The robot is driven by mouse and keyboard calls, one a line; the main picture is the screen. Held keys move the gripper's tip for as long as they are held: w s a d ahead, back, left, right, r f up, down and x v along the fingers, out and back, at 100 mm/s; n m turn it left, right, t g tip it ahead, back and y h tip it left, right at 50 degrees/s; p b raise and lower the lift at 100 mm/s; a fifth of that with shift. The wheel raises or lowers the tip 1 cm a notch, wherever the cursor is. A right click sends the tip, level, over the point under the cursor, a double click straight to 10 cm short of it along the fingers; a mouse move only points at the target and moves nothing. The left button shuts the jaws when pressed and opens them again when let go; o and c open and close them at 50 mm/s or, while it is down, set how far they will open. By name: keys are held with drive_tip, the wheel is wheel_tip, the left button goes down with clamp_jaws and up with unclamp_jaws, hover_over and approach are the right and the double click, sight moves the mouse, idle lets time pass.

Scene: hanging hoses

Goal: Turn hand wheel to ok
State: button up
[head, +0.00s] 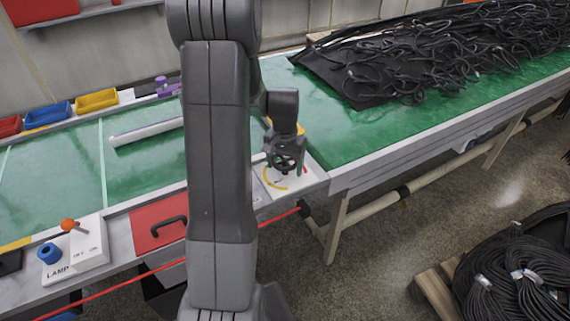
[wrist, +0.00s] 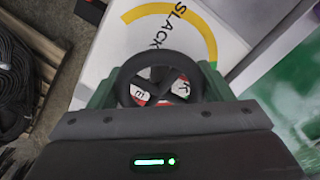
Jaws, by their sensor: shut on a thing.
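The hand wheel (wrist: 158,64) is a dark ring with spokes, seen large in the wrist view. In the head view the hand wheel (head: 284,163) is small and partly covered by my gripper. My gripper (head: 285,157) points down over it and is shut on the wheel. The white dial plate (wrist: 110,60) lies under the wheel. Its arc (wrist: 208,38) has a yellow part and a green part, and the word SLACK is readable. Red and white marks show between the spokes. An OK label and a pointer cannot be made out for certain.
A green bench top (head: 330,120) carries a heap of black hoses (head: 440,50) at the back right. A lamp switch box (head: 85,255) and a red panel (head: 155,225) with a black handle are at the left. Coiled hoses (head: 520,275) lie on the floor at the right.

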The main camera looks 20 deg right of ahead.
sight(285, 159)
drive_tip(key=shift+m, duration=0.5)
idle(0.3)
drive_tip(key=o, duration=1)
drive_tip(key=shift+r, duration=0.1)
wheel_tip(285, 159, up, 14)
drive_tip(key=shift+f+p, duration=0.15)
drive_tip(key=shift+p, duration=0.3)
drive_tip(key=shift+f, duration=0.1)
wheel_tip(285, 159, down, 14)
drive_tip(key=shift+r+b, duration=0.15)
drive_tip(key=shift+b, duration=0.35)
drive_tip(key=shift+r, duration=0.1)
